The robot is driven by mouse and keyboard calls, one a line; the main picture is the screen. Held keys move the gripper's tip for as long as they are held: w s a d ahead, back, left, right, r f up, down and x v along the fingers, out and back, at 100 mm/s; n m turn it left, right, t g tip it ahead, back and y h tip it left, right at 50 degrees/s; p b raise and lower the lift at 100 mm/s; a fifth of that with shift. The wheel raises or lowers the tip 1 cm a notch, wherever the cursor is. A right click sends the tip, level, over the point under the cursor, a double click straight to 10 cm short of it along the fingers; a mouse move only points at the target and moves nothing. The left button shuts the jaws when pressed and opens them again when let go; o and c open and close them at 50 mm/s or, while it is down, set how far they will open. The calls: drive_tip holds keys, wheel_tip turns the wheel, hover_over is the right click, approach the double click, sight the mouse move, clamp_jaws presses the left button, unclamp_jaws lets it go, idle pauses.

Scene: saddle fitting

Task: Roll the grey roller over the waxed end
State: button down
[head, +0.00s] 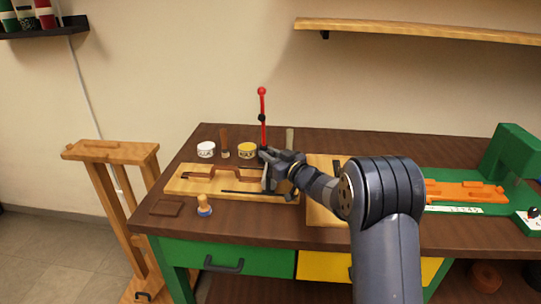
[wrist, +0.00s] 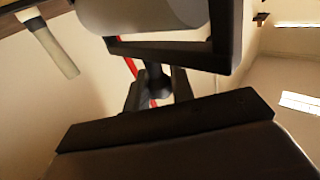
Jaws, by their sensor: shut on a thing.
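My gripper (head: 274,160) is low over the right part of a pale wooden board on the bench. In the wrist view my gripper (wrist: 157,88) is shut around a dark stem. The grey roller (wrist: 150,14) shows there as a smooth grey cylinder in a black frame beyond the fingers; it appears to be held by that stem. In the head view the roller (head: 268,180) is a small grey shape under the gripper, partly hidden. A brown strap (head: 215,172) lies along the board; its right end is hidden by the gripper. No wax can be made out.
A red rod with a ball top (head: 262,92) stands close behind the gripper. A white jar (head: 206,149), a yellow jar (head: 247,150) and a brown-handled tool (head: 224,140) stand behind the board (head: 187,186). A green machine (head: 512,158) is right.

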drive_tip(key=a+b, duration=0.1)
drive_tip(key=a, duration=0.8)
drive_tip(key=shift+w+a, duration=0.15)
drive_tip(key=shift+w, duration=0.05)
drive_tip(key=shift+a+r, duration=0.1)
drive_tip(key=shift+a, duration=0.05)
drive_tip(key=c, duration=1.6)
unclamp_jaws()
drive_tip(key=shift+c, duration=0.2)
drive_tip(key=o, duration=0.3)
drive_tip(key=shift+a, duration=0.2)
drive_tip(key=shift+o, duration=0.4)
drive_tip(key=shift+d, duration=0.15)
